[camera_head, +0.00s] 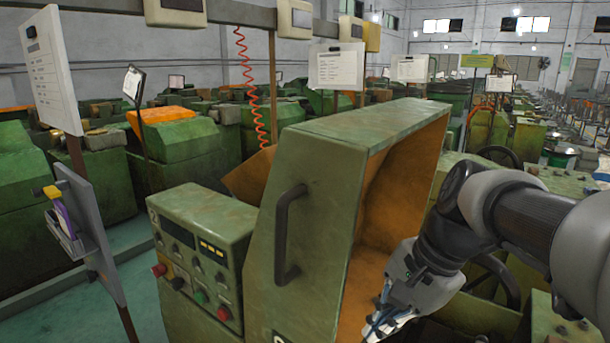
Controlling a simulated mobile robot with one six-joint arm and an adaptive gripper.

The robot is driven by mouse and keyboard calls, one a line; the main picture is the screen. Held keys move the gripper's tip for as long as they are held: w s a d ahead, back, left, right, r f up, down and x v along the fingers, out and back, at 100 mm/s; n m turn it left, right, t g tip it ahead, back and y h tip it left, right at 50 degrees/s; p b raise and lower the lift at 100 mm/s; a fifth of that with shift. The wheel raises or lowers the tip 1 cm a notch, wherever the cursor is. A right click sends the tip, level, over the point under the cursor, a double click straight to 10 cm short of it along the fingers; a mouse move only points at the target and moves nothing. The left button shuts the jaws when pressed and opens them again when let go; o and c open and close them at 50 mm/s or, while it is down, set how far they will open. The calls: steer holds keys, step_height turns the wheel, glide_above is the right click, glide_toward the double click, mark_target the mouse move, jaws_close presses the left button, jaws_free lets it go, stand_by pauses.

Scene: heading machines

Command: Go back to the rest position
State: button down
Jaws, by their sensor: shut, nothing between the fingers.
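My gripper (379,325) is at the bottom of the head view, right of centre. It points down and to the left, in front of the open orange-lined side of a green machine cover (312,215). The fingers look closed, with nothing visible between them. The lower tips run close to the frame's bottom edge. My arm reaches in from the right edge, bent at the elbow. Whether the gripper touches the machine cannot be told from this view.
The green cover has a dark handle (283,235). A control panel (200,250) with knobs and buttons stands left of it. A grey board on a post (92,225) is at the left. Handwheels (498,157) and machine parts lie around my arm. Floor (150,275) shows at lower left.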

steer(key=s+d+f+n+t+h, duration=0.1)
steer(key=s+f+n, duration=0.1)
steer(key=s+n, duration=0.3)
steer(key=s+d+f+n+t+h, duration=0.1)
steer(key=s+f+n+t+h, duration=0.1)
steer(key=s+n, duration=0.4)
steer(key=s+f, duration=0.1)
steer(key=s, duration=0.3)
steer(key=shift+s+f+n+h, duration=0.2)
steer(key=shift+s+n+h, duration=0.1)
steer(key=shift+s, duration=0.05)
